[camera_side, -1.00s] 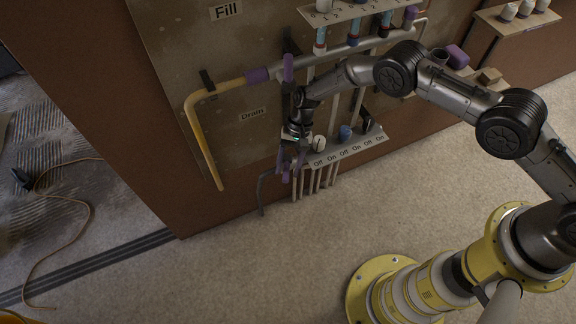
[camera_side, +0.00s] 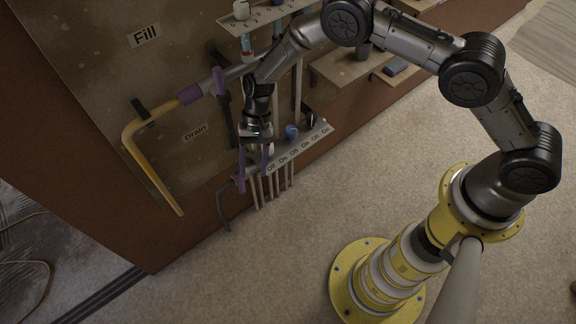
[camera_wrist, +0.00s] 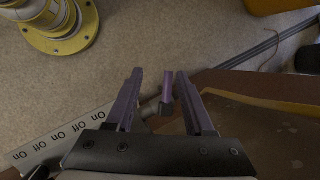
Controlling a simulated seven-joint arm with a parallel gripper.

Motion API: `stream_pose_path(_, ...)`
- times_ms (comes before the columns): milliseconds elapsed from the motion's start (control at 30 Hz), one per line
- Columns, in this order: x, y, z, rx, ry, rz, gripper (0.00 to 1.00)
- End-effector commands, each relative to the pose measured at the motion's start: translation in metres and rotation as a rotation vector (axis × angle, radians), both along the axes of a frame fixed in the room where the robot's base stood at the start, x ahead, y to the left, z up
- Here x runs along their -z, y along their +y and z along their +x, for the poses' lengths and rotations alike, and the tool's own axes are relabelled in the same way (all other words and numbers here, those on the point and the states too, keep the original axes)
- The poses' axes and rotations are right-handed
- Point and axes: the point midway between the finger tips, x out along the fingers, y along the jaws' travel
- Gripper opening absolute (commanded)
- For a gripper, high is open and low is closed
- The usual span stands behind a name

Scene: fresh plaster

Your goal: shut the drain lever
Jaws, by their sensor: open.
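A short purple-handled lever (camera_side: 240,184) sits on the grey pipe low on the panel, below the Drain label (camera_side: 195,132). I take it for the drain lever. My gripper (camera_side: 254,172) points down at the panel's lower edge, just above and beside this lever. In the wrist view, my gripper (camera_wrist: 160,77) is open, with its purple fingers apart. The lever's purple handle (camera_wrist: 168,85) shows between the fingertips, nearer the right one. I cannot tell whether a finger touches it. My gripper partly hides the lever's pipe in the side view.
Another purple lever (camera_side: 220,81) is on the upper pipe, near the yellow pipe (camera_side: 150,170). A shelf marked On and Off (camera_side: 300,150) with knobs, including a blue one (camera_side: 291,131), lies close right of my gripper. The carpet (camera_side: 290,225) below is clear.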

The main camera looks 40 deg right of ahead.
Motion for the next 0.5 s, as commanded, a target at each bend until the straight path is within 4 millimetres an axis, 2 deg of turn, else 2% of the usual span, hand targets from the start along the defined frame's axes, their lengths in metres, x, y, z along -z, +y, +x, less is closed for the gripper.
stream_pose_path(67, -0.011, -0.005, -0.008, 0.002, 0.0, 0.0, 0.53)
stream_pose_path(500, -0.04, -0.04, -0.066, 0.001, 0.0, 0.0, 0.53)
